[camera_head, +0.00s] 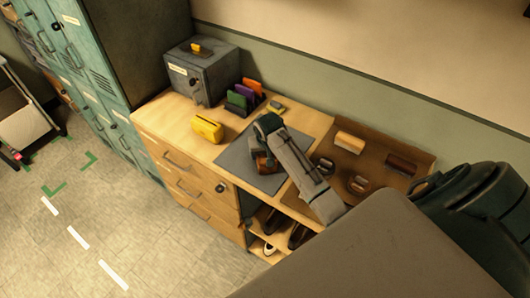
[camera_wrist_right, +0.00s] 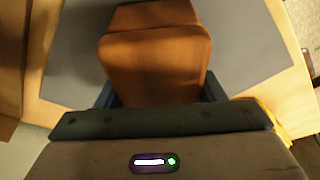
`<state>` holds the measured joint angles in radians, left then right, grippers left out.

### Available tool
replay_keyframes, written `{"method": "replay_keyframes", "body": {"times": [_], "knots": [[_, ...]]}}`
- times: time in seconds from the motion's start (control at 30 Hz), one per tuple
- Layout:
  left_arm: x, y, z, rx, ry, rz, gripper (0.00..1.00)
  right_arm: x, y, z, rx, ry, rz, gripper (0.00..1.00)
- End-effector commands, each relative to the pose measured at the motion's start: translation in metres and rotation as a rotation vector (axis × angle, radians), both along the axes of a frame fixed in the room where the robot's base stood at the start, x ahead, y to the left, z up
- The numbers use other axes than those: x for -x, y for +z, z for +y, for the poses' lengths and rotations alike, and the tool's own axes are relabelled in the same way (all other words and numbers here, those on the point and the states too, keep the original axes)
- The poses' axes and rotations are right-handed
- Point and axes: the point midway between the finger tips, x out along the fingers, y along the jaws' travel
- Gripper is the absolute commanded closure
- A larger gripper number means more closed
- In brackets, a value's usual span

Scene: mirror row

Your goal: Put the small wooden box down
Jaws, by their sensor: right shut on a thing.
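My right gripper (camera_wrist_right: 160,100) is shut on the small wooden box (camera_wrist_right: 155,62), an orange-brown block with rounded edges that fills the middle of the right wrist view. In the head view my right arm reaches in from the lower right, and the box (camera_head: 264,161) shows partly below the gripper (camera_head: 262,148), over the grey mat (camera_head: 236,163). The gripper covers much of the box there. I cannot tell whether the box touches the mat. My left gripper is not in view.
A yellow box-like object (camera_head: 207,129) stands left of the mat. A grey metal safe (camera_head: 205,75) and coloured upright folders (camera_head: 243,96) stand behind. A brown mat (camera_head: 375,155) with brushes and small tins lies to the right. Bare mat shows left of the gripper.

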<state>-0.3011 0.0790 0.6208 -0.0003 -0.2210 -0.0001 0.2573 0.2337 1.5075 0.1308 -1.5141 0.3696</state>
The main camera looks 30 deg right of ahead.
Motion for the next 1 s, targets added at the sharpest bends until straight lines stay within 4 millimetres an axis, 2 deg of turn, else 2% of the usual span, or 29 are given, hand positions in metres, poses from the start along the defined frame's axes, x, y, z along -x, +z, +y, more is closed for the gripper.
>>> {"method": "replay_keyframes", "body": {"times": [0.03,0.07,0.13,0.17,0.43,0.57,0.67,1.0], "knots": [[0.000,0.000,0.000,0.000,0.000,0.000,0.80,0.000,-0.001,0.000,0.000,0.000,0.000,0.67],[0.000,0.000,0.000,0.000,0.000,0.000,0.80,0.000,-0.001,0.000,0.000,0.000,0.000,0.32],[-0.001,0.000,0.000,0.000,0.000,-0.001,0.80,0.000,-0.001,0.000,0.000,0.000,0.000,0.18],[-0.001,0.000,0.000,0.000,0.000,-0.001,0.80,0.000,-0.001,0.000,0.000,0.000,0.000,0.16],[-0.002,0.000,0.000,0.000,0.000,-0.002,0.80,0.000,0.000,0.000,0.000,0.000,0.000,0.16],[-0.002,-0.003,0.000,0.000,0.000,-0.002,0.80,0.001,0.008,0.001,0.000,0.000,-0.003,0.16],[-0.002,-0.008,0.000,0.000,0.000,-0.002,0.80,0.005,0.022,0.002,0.001,0.000,-0.004,0.16],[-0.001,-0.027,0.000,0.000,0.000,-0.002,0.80,0.023,0.090,0.009,0.001,-0.001,-0.005,0.16]]}}
